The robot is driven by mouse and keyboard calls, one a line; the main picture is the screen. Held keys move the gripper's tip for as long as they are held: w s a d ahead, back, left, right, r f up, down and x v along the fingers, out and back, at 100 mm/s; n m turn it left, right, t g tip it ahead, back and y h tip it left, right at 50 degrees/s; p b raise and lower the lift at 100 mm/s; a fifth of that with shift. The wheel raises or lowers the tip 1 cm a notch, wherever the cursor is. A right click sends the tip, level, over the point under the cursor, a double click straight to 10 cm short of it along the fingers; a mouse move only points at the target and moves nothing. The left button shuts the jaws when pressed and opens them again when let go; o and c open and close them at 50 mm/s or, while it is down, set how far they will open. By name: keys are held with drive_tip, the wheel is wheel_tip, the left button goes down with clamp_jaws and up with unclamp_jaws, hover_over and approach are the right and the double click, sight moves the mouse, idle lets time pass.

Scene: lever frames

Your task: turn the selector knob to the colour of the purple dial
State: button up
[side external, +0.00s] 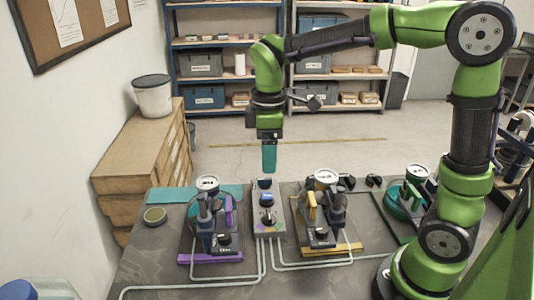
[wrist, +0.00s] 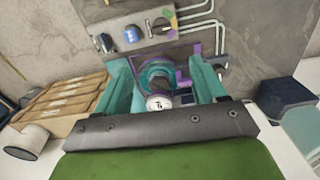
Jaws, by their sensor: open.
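A narrow grey panel (side external: 276,228) stands mid-table with a selector knob (side external: 266,216) near its front end. The wrist view shows the knob (wrist: 161,25) beside a coloured arc; its pointing direction is too small to tell. The purple-based station (side external: 210,256) is left of the panel, with a round white-faced dial (side external: 207,183) on top. This dial also shows in the wrist view (wrist: 158,103); I cannot read it. My gripper (side external: 269,168) is open and empty, pointing down above the panel's back end. In the wrist view its teal fingers (wrist: 162,75) are spread apart, with the purple station seen between them.
A blue knob (wrist: 131,34) and a black one (wrist: 104,42) share the panel. A yellow-based station (side external: 335,248) stands right of it, and a green-based station (side external: 395,222) farther right. Pale pipes (side external: 190,290) run along the tabletop front. A small round tin (side external: 155,215) sits at left.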

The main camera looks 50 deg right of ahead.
sight(269, 214)
drive_tip(key=shift+n, duration=0.3)
drive_tip(key=f, duration=1.7)
drive_tip(key=shift+s, duration=0.2)
drive_tip(key=c, duration=1.1)
drive_tip(key=shift+o, duration=0.2)
